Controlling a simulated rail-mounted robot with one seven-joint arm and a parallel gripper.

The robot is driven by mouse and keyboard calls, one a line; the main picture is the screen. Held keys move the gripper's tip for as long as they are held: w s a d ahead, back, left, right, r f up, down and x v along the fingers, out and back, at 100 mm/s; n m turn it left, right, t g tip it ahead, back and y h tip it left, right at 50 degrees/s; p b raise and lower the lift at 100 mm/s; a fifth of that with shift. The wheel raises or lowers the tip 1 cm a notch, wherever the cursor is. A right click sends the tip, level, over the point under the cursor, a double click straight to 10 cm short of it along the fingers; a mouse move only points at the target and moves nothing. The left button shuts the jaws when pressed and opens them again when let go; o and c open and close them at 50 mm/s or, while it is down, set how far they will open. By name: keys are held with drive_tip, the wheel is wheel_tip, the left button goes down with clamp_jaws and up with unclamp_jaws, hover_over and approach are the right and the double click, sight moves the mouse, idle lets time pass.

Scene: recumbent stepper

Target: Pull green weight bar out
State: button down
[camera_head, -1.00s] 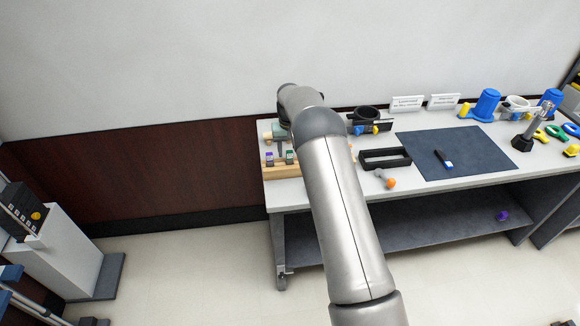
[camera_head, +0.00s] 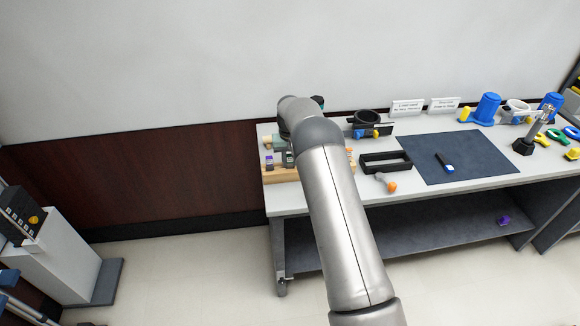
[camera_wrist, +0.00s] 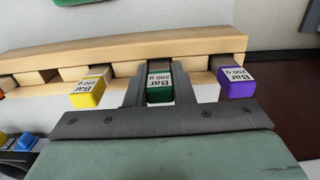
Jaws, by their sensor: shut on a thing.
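The green weight bar (camera_wrist: 160,91), labelled "Bar 200 g", sits in the middle of the wrist view. Its back end still meets a slot of the light wooden rack (camera_wrist: 130,49), level with its neighbours. My gripper (camera_wrist: 159,80) is shut on the green bar, with one dark finger on each side of it. The rack also shows in the head view, at the left end of the table (camera_head: 284,175). In the head view my arm largely hides the gripper and the green bar.
A yellow bar (camera_wrist: 88,92) sits to the left of the green one and a purple bar (camera_wrist: 237,85) to the right, both apart from my fingers. A black open frame (camera_head: 385,162) and a dark mat (camera_head: 455,165) lie farther right on the table.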

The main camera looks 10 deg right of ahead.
drive_tip(key=shift+r+p, duration=0.4)
drive_tip(key=shift+r, duration=0.75)
idle(0.7)
drive_tip(key=shift+r+p, duration=1)
drive_tip(key=shift+r, duration=1.4)
drive_tip(key=shift+r+p, duration=0.7)
drive_tip(key=shift+r, duration=0.8)
